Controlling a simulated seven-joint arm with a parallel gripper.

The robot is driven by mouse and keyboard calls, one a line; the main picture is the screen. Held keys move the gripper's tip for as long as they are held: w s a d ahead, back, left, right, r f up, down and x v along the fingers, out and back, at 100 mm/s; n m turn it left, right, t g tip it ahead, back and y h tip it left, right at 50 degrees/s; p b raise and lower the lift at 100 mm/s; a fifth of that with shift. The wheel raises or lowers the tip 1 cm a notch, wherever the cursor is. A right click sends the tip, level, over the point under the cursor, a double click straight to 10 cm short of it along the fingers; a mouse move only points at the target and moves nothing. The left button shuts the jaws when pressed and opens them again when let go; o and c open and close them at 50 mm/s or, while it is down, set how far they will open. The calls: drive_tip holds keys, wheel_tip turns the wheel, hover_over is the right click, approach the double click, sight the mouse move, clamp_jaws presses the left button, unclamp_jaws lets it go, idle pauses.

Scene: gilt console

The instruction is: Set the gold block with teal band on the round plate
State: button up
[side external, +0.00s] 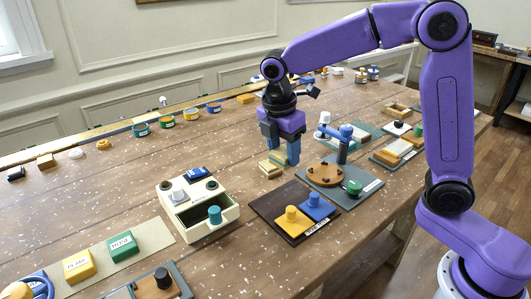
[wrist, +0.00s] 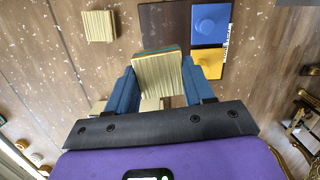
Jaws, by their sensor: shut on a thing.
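My gripper (side external: 283,160) is shut on the gold block with teal band (wrist: 158,72). In the wrist view the block sits between the blue fingers, its pale gold ribbed face showing and a teal strip along its far edge. In the side view it is small and partly hidden by the fingers; its exact height over the table is unclear. A round brown plate (side external: 322,176) with small dark pieces on it lies on a grey board to the right of my gripper. The block is apart from it.
A similar gold ribbed block (wrist: 100,26) lies on the table near the held one. A dark board (side external: 268,207) with yellow and blue knobbed blocks is in front. A cream box (side external: 212,226) stands left.

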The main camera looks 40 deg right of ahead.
drive_tip(key=s+r, duration=0.1)
drive_tip(key=s, duration=0.2)
drive_tip(key=m, duration=0.1)
hover_over(326, 171)
wheel_tip(326, 171, down, 3)
drive_tip(key=shift+a+f, duration=0.2)
drive_tip(key=shift+f, duration=1.6)
drive_tip(key=shift+a+f, duration=0.2)
drive_tip(key=shift+f, duration=1.55)
drive_tip(key=shift+f, duration=0.2)
drive_tip(key=o, duration=1.1)
drive_tip(key=a+r, duration=0.1)
drive_tip(key=r, duration=1)
drive_tip(key=a+r, duration=0.1)
drive_tip(key=r, duration=0.5)
drive_tip(key=shift+a+r, duration=0.1)
drive_tip(key=shift+a, duration=0.2)
